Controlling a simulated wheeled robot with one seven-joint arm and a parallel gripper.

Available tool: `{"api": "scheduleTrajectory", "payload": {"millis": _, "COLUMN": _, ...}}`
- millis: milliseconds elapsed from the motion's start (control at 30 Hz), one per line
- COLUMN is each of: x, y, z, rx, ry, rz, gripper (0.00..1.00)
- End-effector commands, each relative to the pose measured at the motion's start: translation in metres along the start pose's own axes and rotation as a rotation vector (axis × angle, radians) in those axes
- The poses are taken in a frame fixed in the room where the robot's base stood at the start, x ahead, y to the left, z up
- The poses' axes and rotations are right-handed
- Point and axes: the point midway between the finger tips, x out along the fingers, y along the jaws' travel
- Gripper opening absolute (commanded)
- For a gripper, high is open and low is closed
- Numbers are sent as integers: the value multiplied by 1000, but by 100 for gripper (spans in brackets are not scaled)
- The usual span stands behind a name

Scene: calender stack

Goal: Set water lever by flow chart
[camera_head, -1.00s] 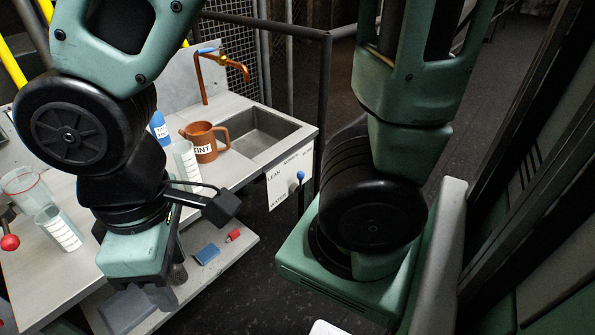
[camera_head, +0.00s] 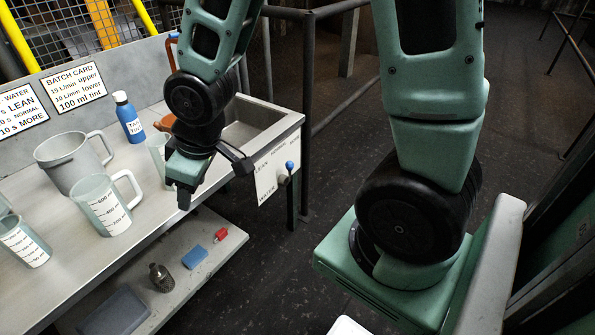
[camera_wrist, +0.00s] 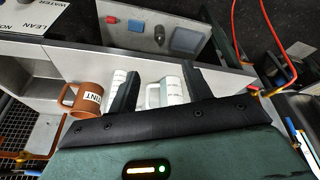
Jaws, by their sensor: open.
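The water lever (camera_head: 289,166) has a blue knob and sits on a white panel (camera_head: 266,181) at the front end of the sink counter. The panel reads LEAN and WATER; its other words are hard to read.
A grey pitcher (camera_head: 75,162), measuring jugs (camera_head: 106,204) and a blue bottle (camera_head: 128,118) stand on the counter. The brown TINT mug (camera_wrist: 88,100) is left of my fingers in the wrist view. A lower shelf (camera_head: 187,283) holds small items.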

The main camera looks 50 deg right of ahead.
Motion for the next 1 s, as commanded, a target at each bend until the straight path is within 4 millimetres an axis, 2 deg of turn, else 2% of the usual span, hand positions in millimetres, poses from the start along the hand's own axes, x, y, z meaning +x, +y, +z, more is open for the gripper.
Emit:
{"api": "scheduleTrajectory", "payload": {"millis": 33, "x": 18, "y": 15, "z": 3, "rx": 17, "ry": 19, "rz": 10, "gripper": 49}}
{"api": "scheduleTrajectory", "payload": {"millis": 167, "x": 52, "y": 56, "z": 4, "rx": 40, "ry": 95, "rz": 38, "gripper": 49}}
{"api": "scheduleTrajectory", "payload": {"millis": 233, "x": 74, "y": 84, "z": 9, "rx": 58, "ry": 145, "rz": 57, "gripper": 49}}
{"api": "scheduleTrajectory", "payload": {"millis": 367, "x": 124, "y": 148, "z": 33, "rx": 99, "ry": 270, "rz": 103, "gripper": 49}}
{"api": "scheduleTrajectory", "payload": {"millis": 400, "x": 140, "y": 169, "z": 44, "rx": 112, "ry": 319, "rz": 121, "gripper": 49}}
{"api": "scheduleTrajectory", "payload": {"millis": 500, "x": 173, "y": 217, "z": 80, "rx": 151, "ry": 445, "rz": 166, "gripper": 49}}
{"api": "scheduleTrajectory", "payload": {"millis": 567, "x": 189, "y": 242, "z": 105, "rx": 177, "ry": 525, "rz": 197, "gripper": 49}}
{"api": "scheduleTrajectory", "payload": {"millis": 700, "x": 217, "y": 284, "z": 174, "rx": 249, "ry": 722, "rz": 279, "gripper": 49}}
{"api": "scheduleTrajectory", "payload": {"millis": 800, "x": 228, "y": 300, "z": 226, "rx": 308, "ry": 865, "rz": 349, "gripper": 49}}
{"api": "scheduleTrajectory", "payload": {"millis": 900, "x": 230, "y": 307, "z": 272, "rx": 362, "ry": 991, "rz": 421, "gripper": 49}}
{"api": "scheduleTrajectory", "payload": {"millis": 1000, "x": 227, "y": 308, "z": 304, "rx": 403, "ry": 1084, "rz": 481, "gripper": 49}}
